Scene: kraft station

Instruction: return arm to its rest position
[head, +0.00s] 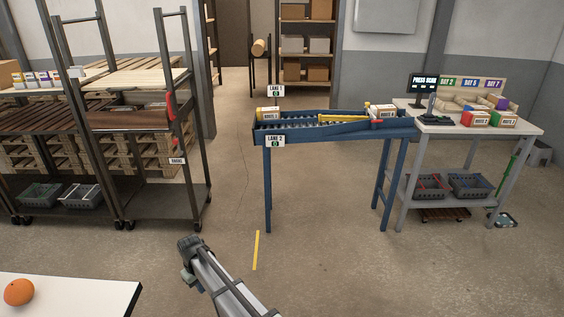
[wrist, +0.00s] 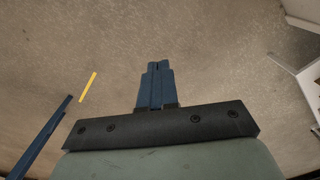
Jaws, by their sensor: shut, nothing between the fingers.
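In the wrist view, the blue fingers of my gripper (wrist: 157,66) are together with nothing between them, over bare concrete floor. In the head view, my arm reaches up from the bottom edge, near the middle of the picture. The fingers themselves cannot be made out there. My gripper is apart from every object in view.
A white table (head: 75,290) with an orange (head: 19,292) is at the lower left. A blue roller conveyor (head: 335,133) with boxes stands ahead, beside a packing bench (head: 465,124). Wheeled racks (head: 130,120) stand at left. The floor around the yellow line (head: 256,250) is clear.

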